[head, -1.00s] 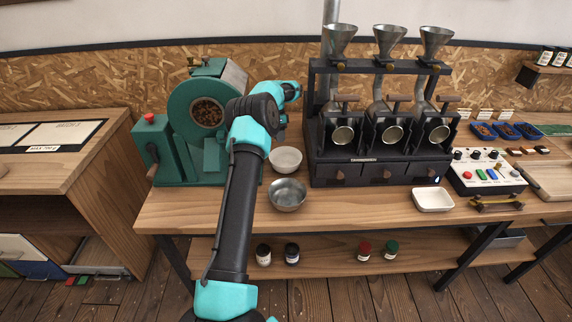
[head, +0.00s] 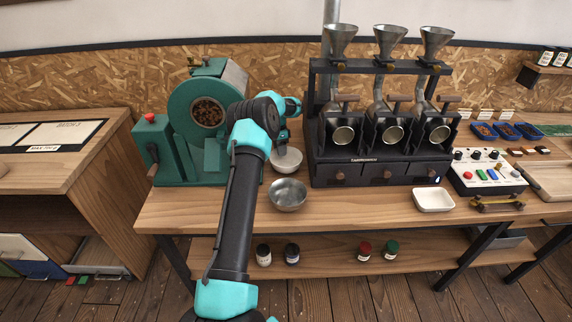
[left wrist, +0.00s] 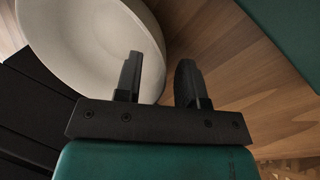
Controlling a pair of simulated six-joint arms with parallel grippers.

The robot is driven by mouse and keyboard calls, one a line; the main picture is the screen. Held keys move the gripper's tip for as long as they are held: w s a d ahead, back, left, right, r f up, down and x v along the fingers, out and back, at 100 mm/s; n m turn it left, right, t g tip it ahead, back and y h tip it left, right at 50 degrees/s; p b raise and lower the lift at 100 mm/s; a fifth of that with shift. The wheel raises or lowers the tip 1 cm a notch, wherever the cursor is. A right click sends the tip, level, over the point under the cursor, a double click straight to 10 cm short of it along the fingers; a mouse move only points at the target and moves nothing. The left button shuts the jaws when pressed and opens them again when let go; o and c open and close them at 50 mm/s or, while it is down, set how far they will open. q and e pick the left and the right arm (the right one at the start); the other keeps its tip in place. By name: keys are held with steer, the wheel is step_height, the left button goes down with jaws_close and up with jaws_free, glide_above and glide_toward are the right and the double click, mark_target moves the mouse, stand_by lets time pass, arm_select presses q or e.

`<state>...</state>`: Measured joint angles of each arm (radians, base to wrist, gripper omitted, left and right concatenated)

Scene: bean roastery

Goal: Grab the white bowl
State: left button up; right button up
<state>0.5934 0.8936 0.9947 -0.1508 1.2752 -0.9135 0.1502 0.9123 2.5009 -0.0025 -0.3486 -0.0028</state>
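The white bowl (head: 289,164) stands on the wooden bench between the green roaster and the black machine. My left gripper (head: 282,149) points down at the bowl's back-left side in the head view. In the left wrist view the bowl (left wrist: 85,45) fills the upper left, and my left gripper (left wrist: 159,80) is open. One finger overlaps the bowl, the other appears over the wood outside it, and the rim passes between them. I cannot tell whether either finger touches the bowl. My right gripper is not in view.
A metal bowl (head: 288,195) stands just in front of the white bowl. The green roaster (head: 190,120) is close on the left, and the black three-funnel machine (head: 380,140) close on the right. A white square dish (head: 433,199) lies farther right.

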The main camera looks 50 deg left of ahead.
arm_select(q)
steer(key=shift+s+d+f, duration=0.1)
steer(key=shift+f, duration=0.4)
jaws_close()
stand_by(0.3)
